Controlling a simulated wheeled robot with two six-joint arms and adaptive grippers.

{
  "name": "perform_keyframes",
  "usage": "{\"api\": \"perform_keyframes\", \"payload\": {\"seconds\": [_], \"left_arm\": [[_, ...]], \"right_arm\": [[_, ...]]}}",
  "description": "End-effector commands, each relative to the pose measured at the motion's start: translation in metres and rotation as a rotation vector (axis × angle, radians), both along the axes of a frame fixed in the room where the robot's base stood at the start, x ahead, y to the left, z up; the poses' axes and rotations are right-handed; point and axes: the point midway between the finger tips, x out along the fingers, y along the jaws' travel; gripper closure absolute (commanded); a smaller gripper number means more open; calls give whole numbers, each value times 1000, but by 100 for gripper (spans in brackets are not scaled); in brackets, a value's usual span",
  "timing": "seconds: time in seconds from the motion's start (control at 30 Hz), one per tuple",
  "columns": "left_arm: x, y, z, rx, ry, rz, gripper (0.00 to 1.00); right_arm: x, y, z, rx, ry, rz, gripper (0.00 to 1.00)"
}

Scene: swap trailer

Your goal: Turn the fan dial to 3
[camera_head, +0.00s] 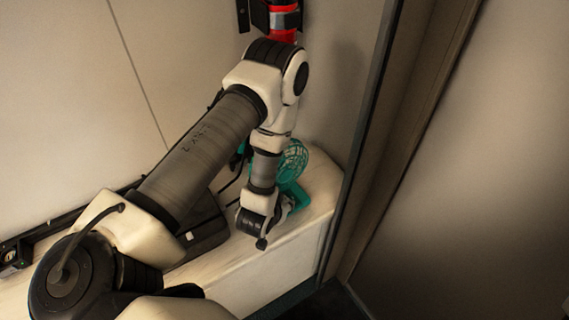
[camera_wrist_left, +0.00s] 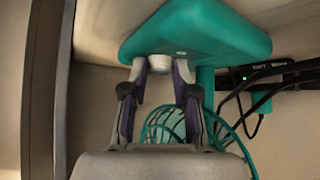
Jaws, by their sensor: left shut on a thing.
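The teal fan has a wire-cage head (camera_head: 293,158) and a flat base (camera_head: 297,194), and stands on the pale ledge at the far end. In the left wrist view the teal base (camera_wrist_left: 215,35) fills the top, and the cage (camera_wrist_left: 165,125) shows behind my fingers. The white dial (camera_wrist_left: 160,64) sits on the base's edge. My left gripper (camera_wrist_left: 160,72) is shut on the dial, with one fingertip on each side of it. Any numbers on the dial are not readable. In the head view my left wrist covers part of the fan and hides the dial. My right gripper is not in view.
A black box (camera_head: 208,228) lies on the pale ledge (camera_head: 262,258), left of the fan. Black cables (camera_wrist_left: 270,90) run beside the fan. A red cylinder (camera_head: 283,34) is mounted on the wall above. A dark door frame (camera_head: 362,130) stands to the right.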

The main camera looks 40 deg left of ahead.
Motion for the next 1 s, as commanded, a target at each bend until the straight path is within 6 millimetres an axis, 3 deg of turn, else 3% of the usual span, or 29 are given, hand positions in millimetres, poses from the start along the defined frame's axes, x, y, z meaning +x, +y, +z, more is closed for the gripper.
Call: {"api": "perform_keyframes", "payload": {"seconds": [0.53,0.57,0.6,0.63,1.0], "left_arm": [[1,1,0,1,-2,-29,100],[1,1,0,1,-2,-29,64],[1,1,0,1,-2,-29,50],[1,1,0,1,-2,-29,46],[-5,0,6,1,0,-29,46]], "right_arm": [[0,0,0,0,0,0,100],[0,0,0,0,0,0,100],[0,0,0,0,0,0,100],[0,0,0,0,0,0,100],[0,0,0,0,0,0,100]]}}
